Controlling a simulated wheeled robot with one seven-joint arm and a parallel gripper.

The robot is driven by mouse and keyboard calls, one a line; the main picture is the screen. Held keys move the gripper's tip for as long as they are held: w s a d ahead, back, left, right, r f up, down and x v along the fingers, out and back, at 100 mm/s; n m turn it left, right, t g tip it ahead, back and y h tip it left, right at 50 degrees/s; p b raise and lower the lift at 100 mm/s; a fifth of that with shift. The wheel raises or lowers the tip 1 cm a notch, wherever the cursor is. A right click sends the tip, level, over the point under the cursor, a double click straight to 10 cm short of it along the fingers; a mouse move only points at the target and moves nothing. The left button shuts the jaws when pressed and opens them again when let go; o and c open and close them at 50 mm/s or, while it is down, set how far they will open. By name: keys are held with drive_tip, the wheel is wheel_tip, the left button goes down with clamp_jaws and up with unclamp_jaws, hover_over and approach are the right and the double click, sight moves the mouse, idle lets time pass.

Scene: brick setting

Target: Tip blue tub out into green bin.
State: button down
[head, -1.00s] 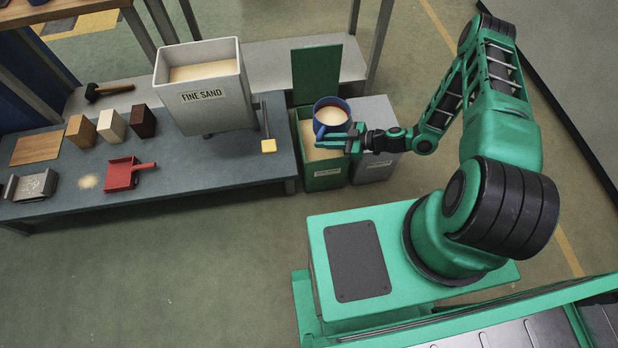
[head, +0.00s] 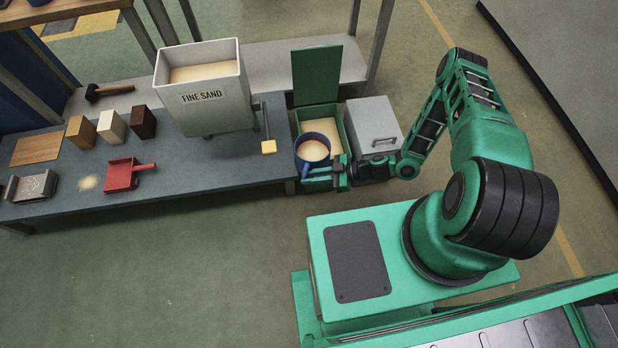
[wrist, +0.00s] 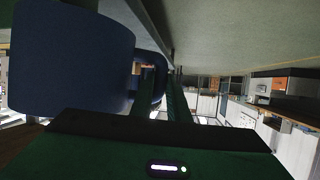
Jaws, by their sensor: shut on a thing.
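The blue tub (head: 313,141) holds pale sand and sits upright, or nearly so, in my gripper (head: 322,176) by its handle. In the head view it overlaps the front left part of the open green bin (head: 344,138). The bin has pale sand inside and its green lid (head: 317,74) stands up at the back. The tub hides the bin's front left corner. In the wrist view the tub (wrist: 70,62) fills the upper left, and the gripper fingers (wrist: 165,95) are closed on its handle.
A grey bin (head: 372,122) with a closed lid stands right of the green bin. The workbench (head: 215,160) to the left carries a fine sand hopper (head: 205,90), colored blocks and a red dustpan (head: 122,174). Open floor lies in front.

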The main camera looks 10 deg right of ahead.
sight(312, 165)
drive_tip(key=shift+w+r, duration=0.2)
drive_tip(key=shift+r, duration=0.35)
drive_tip(key=shift+w+d+r+m, duration=0.15)
drive_tip(key=shift+r+m, duration=0.15)
drive_tip(key=shift+m, duration=0.1)
drive_tip(key=shift+w+r+g, duration=0.15)
drive_tip(key=shift+r+g, duration=0.15)
drive_tip(key=shift+r, duration=0.05)
drive_tip(key=shift+w+d+r+m, duration=0.15)
drive_tip(key=shift+m, duration=0.15)
drive_tip(key=shift+w+d+r+m+g+y, duration=0.3)
drive_tip(key=shift+w+r+m+y, duration=0.2)
drive_tip(key=shift+w+r+y, duration=0.15)
